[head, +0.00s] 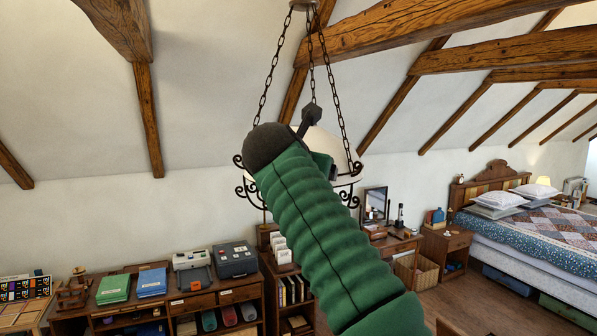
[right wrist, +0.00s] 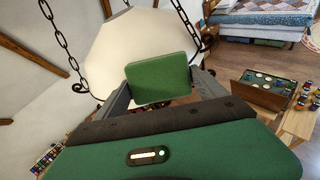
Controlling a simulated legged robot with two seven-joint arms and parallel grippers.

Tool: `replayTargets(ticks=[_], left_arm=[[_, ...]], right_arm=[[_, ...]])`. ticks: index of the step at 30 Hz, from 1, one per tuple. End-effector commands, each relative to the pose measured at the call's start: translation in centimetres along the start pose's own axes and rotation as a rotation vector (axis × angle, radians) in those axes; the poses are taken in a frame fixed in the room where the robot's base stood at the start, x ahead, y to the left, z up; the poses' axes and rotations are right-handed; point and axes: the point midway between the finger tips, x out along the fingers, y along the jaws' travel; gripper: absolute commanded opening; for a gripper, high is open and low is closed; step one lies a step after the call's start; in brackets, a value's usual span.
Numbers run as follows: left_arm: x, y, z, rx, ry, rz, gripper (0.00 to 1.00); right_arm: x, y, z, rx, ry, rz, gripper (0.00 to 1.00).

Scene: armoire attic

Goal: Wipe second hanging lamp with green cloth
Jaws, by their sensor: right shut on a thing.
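A hanging lamp with a cream-white shade (head: 325,140) and dark scrolled ironwork hangs on chains in the middle of the head view. Its shade also fills the upper middle of the right wrist view (right wrist: 125,45). My right gripper (right wrist: 163,82) is shut on a green cloth (right wrist: 162,76), which looks like a flat pad between the two fingers. The cloth overlaps the shade in the right wrist view; I cannot tell whether they touch. In the head view my right arm hides much of the lamp and most of the cloth. My left gripper is not in view.
Wooden roof beams (head: 450,25) slope overhead. Below stand a low shelf (head: 185,300) with books and boxes, and a desk with a mirror (head: 375,203). A bed (head: 540,230) is at the right. Open floor (head: 470,300) lies between desk and bed.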

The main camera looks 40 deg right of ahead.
Motion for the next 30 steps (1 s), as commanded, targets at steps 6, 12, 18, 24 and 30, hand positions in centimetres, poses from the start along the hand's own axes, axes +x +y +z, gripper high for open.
replayTargets(ticks=[6, 12, 18, 24, 30], left_arm=[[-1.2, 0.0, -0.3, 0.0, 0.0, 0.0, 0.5], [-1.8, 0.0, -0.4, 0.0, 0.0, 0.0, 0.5], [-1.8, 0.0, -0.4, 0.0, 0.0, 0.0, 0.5], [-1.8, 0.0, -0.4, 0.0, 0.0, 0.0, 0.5], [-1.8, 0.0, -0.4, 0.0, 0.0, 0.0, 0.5]], right_arm=[[0.1, 1.0, 0.1, -0.004, 0.003, -0.001, 0.49], [0.1, 3.0, -0.4, -0.002, 0.002, -0.001, 0.49], [0.1, 4.1, -0.8, -0.002, 0.003, 0.0, 0.49], [-0.1, 6.1, -1.0, -0.002, 0.002, 0.0, 0.49], [-0.2, 6.3, -1.0, -0.001, 0.001, -0.002, 0.49]])
